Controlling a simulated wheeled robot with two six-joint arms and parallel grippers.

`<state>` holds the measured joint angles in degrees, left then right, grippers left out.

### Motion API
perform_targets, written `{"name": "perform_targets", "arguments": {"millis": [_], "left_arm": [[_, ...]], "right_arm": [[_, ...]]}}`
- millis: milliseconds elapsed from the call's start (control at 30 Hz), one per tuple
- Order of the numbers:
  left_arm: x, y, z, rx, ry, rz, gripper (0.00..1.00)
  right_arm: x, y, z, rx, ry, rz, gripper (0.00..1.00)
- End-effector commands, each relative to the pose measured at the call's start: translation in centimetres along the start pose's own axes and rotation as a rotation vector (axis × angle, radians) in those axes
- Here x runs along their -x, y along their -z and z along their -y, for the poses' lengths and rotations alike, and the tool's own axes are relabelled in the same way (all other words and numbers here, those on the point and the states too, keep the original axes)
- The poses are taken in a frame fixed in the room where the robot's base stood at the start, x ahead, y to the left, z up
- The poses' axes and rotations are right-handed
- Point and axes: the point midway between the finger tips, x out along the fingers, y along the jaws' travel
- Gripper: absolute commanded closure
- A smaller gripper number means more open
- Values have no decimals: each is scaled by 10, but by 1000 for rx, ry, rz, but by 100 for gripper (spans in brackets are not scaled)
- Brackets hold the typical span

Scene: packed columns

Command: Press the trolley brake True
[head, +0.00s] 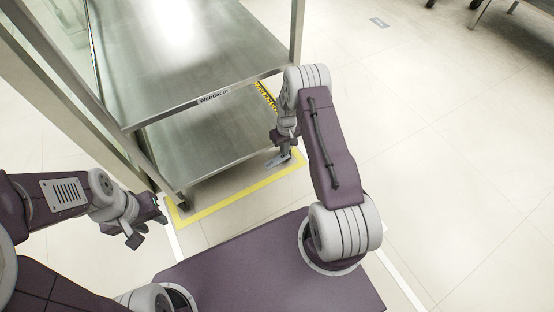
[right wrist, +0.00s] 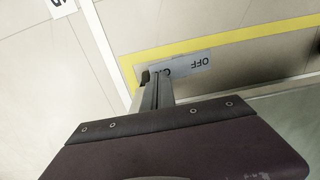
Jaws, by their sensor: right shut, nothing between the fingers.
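The steel trolley (head: 200,140) with two shelves stands at the upper left in the head view. A small grey brake plate (head: 278,161) is low at its near right corner. In the right wrist view the plate (right wrist: 192,64) reads OFF, with a second word partly hidden behind my fingers. My right gripper (head: 286,155) is shut and empty, fingertips down at the plate; in the right wrist view its tips (right wrist: 152,80) overlap the plate's left end. I cannot tell whether they touch it. My left gripper (head: 147,230) is open and empty, left of the trolley's near corner.
Yellow floor tape (head: 235,203) runs around the trolley's base. A metal frame (head: 75,95) stands close on the trolley's left. Another wheeled stand (head: 493,10) is at the far upper right. The floor on the right is clear.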

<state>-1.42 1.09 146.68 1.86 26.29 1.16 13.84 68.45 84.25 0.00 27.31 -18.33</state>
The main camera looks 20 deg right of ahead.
Motion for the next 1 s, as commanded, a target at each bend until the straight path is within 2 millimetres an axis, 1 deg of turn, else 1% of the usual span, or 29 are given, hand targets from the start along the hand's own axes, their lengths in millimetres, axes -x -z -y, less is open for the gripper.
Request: {"name": "perform_targets", "arguments": {"millis": [1000], "left_arm": [[-14, -1, 0, 0, 0, 0, 64]], "right_arm": [[-21, 0, 0, 0, 0, 0, 100]]}}
